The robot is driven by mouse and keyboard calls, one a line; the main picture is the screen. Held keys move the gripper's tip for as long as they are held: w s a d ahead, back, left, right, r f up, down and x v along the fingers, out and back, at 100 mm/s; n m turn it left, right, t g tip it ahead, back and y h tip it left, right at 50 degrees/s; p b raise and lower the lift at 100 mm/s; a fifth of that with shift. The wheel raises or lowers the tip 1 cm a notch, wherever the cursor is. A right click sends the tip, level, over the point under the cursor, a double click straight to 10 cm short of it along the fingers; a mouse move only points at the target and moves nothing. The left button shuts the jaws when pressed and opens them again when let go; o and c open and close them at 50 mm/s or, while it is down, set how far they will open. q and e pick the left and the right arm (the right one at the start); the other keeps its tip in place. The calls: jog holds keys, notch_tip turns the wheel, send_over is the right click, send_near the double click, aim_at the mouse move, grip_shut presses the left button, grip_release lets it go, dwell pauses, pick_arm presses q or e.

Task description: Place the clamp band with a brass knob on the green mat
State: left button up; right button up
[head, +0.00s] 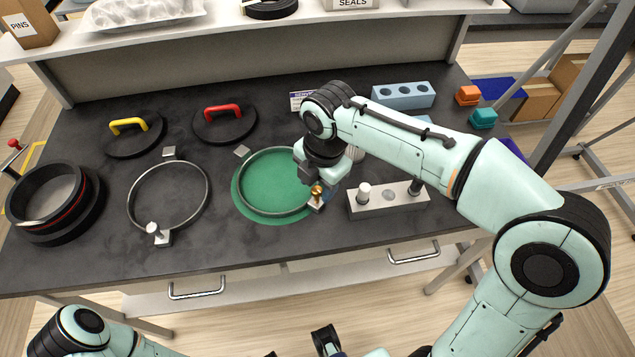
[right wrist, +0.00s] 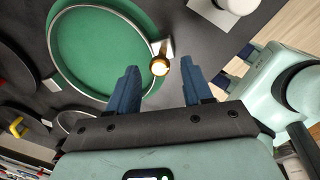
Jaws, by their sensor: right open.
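The clamp band (head: 243,203) with a brass knob (head: 317,191) lies flat on the round green mat (head: 262,219). Its clamp block and knob sit at the mat's right edge. In the right wrist view the band (right wrist: 52,52) rings the green mat (right wrist: 95,45), with the brass knob (right wrist: 160,67) at its side. My right gripper (head: 313,184) is at the knob; in its wrist view its fingers (right wrist: 160,76) are open, one on each side of the knob with gaps. My left gripper (right wrist: 230,68) shows at the right of that view, its fingers apart and empty.
A similar band with a pale knob (head: 128,205) lies to the left. A grey block with pegs (head: 388,202) stands close right of the mat. Two handled lids (head: 225,128) (head: 120,140) lie behind. A black round port (head: 90,222) is at the far left.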

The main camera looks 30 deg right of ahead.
notch_tip(320, 180, up, 11)
jog(key=s+p, duration=0.1)
jog(key=p, duration=0.1)
jog(key=shift+d, duration=0.25)
jog(key=shift+f, duration=0.1)
